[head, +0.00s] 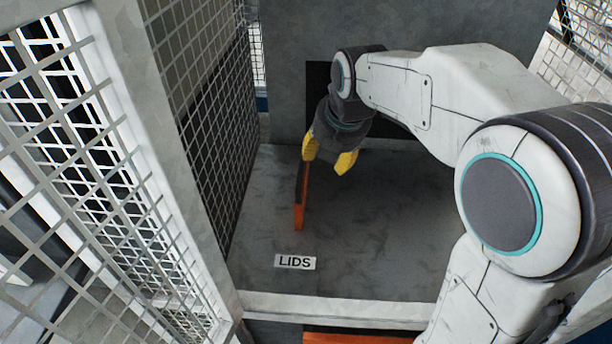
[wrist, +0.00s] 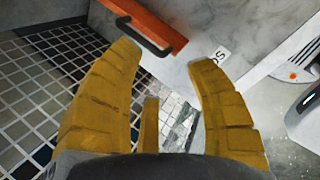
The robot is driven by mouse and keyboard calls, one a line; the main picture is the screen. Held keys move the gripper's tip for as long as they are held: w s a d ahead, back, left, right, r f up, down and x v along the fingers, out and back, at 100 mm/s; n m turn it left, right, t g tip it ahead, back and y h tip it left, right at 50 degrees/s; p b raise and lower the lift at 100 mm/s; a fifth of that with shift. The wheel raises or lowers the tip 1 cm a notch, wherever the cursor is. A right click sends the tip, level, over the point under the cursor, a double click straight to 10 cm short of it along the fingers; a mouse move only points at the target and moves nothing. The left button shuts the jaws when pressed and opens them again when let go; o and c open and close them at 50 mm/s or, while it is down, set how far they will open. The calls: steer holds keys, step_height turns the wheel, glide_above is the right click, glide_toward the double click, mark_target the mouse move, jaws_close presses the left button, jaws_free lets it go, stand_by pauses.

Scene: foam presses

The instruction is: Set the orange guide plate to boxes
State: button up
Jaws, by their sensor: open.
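The orange guide plate (head: 299,215) stands on edge on the grey surface, behind the LIDS label (head: 295,262). In the wrist view the plate (wrist: 145,22) shows at the top with a dark bar handle (wrist: 142,38) on its face. My gripper (head: 328,156) is open, its yellow fingers at the far end of the plate. In the head view the left finger overlaps the plate's upper end; I cannot tell whether they touch. In the wrist view the fingers (wrist: 165,57) are spread with nothing held between them, and the handle lies just beyond the left fingertip.
A white-framed mesh guard (head: 205,110) closes off the left side. A grey wall with a dark opening (head: 318,78) stands behind. A pale rail (head: 335,308) runs along the front edge, with another orange piece (head: 355,339) below it. The surface right of the plate is clear.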

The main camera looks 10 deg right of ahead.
mark_target(299, 170)
steer(key=shift+w+a+f+n+b, duration=0.1)
steer(key=shift+w+a+f+n, duration=0.7)
steer(key=shift+w+f+n, duration=1.2)
steer(key=shift+w+a+f+n+b, duration=0.15)
steer(key=shift+w+a+f+n, duration=0.7)
steer(key=shift+w+f, duration=1.25)
steer(key=shift+w+a+f+n+b, duration=0.1)
steer(key=shift+w+a+f+n, duration=0.95)
steer(key=shift+f, duration=1.8)
steer(key=shift+o, duration=0.4)
steer(key=shift+w+d+n, duration=0.2)
steer(key=shift+d+n, duration=0.1)
steer(key=shift+n, duration=0.1)
jaws_close()
